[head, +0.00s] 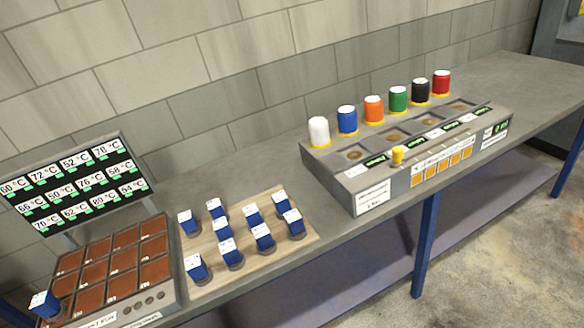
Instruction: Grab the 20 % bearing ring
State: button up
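I see no thing that I can make out as a 20 % bearing ring, and no "20 %" label is readable. Several small blue blocks with white labelled tops, one of them at the board's middle (263,237), stand on a wooden board (186,265); their labels are too small to read. One more blue block (45,304) stands at the front left corner of a tray of brown square cells (124,261). My gripper is not in view.
A grey console (340,181) carries a row of coloured cylinders, from a white one (319,131) to a red one (441,82), and a yellow knob (398,155). A temperature board (75,181) stands at left. The grey bench (500,72) is clear at far right.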

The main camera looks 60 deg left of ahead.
aim_at(281, 203)
jog(key=u, duration=0.65)
jog(key=i, duration=1.3)
jog(key=u, duration=0.8)
jog(key=k, duration=0.65)
jog(key=u, duration=0.25)
jog(key=i, duration=0.7)
jog(key=z, duration=0.15)
